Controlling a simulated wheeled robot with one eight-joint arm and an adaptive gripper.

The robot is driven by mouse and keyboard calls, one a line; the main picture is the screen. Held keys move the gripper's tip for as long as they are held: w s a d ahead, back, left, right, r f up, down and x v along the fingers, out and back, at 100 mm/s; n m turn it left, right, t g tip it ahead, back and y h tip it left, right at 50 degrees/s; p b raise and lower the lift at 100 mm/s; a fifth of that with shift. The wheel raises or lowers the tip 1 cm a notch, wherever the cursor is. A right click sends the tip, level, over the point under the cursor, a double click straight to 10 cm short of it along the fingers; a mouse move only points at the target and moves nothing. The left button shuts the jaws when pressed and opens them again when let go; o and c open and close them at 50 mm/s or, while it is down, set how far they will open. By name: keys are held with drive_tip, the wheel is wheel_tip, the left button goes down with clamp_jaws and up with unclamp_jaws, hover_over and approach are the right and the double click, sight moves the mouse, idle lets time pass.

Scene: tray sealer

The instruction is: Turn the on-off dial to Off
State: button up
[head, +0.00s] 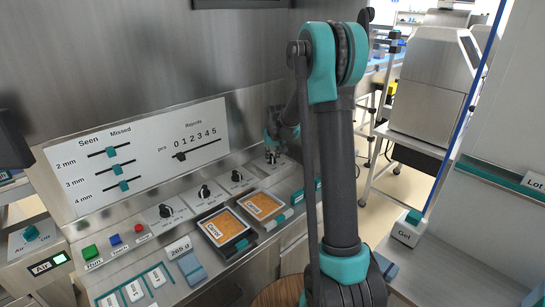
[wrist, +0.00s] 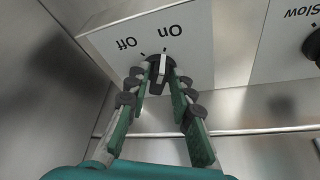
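The on-off dial (wrist: 161,67) is a dark round knob with a pale raised grip, on a white panel in the wrist view. The labels On and Off appear upside down there, with On at the right and Off at the left. The grip appears nearer the On mark, though the fingers partly cover the knob. In the head view the dial (head: 272,157) sits at the far right end of the control row, under my gripper (head: 271,140). In the wrist view my gripper (wrist: 160,76) has its fingertips closed in on either side of the grip.
A second dial (wrist: 314,46) marked Slow is at the right of the wrist view. In the head view several more knobs, two orange picture tiles (head: 222,226) and green, blue and red buttons (head: 115,240) line the sloping panel. A steel wall (head: 150,60) rises behind.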

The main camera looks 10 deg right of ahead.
clamp_jaws()
drive_tip(key=shift+d+n, duration=0.1)
drive_tip(key=shift+n, duration=0.2)
drive_tip(key=n+y, duration=0.1)
drive_tip(key=n, duration=0.1)
drive_tip(key=d+n+y, duration=0.1)
drive_tip(key=n, duration=0.2)
drive_tip(key=shift+w+g, duration=0.2)
drive_tip(key=shift+g, duration=0.2)
drive_tip(key=n, duration=0.2)
drive_tip(key=n+g+y, duration=0.1)
drive_tip(key=n, duration=0.3)
drive_tip(key=shift+w+d+g+y, duration=0.2)
drive_tip(key=shift+w+g+y, duration=0.1)
drive_tip(key=shift+w, duration=0.05)
drive_tip(key=shift+n, duration=0.3)
drive_tip(key=shift+o, duration=2.3)
unclamp_jaws()
